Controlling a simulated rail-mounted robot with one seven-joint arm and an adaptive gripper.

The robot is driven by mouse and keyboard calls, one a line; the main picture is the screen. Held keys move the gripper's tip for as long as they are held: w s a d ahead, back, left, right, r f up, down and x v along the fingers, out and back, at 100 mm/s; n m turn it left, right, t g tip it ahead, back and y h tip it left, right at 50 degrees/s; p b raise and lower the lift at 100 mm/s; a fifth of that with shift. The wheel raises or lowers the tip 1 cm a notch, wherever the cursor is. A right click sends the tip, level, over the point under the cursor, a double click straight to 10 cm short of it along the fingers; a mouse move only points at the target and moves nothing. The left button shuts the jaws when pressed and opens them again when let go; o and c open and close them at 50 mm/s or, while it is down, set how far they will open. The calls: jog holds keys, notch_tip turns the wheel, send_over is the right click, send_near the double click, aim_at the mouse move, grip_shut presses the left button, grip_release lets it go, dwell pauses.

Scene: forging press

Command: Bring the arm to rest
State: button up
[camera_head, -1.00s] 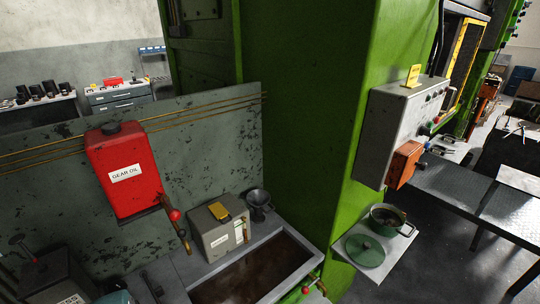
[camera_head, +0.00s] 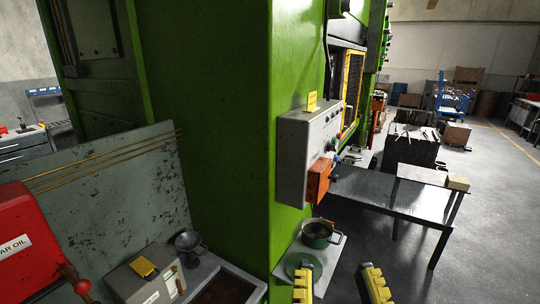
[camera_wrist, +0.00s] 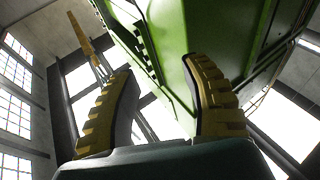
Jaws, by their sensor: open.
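My gripper (camera_head: 338,284) shows at the bottom of the head view as two yellow ribbed fingers, spread apart with nothing between them. In the wrist view my gripper (camera_wrist: 160,90) is also open and empty, its fingers pointing up toward the ceiling and windows. The green press column (camera_head: 230,130) stands behind and to the left of the fingers in the head view. The rest of my arm is out of the head view.
A small shelf with a green pot (camera_head: 317,234) and a green lid (camera_head: 299,266) is close to the fingers. A grey control box (camera_head: 304,150) hangs on the press. A metal table (camera_head: 385,190) stands to the right. A red gear oil tank (camera_head: 35,240) is at left. Open floor lies at right.

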notch_tip(320, 180, up, 22)
jog(key=p, duration=2)
jog(key=shift+s+f+t, duration=0.15)
jog(key=shift+s+t, duration=0.05)
jog(key=shift+t, duration=0.2)
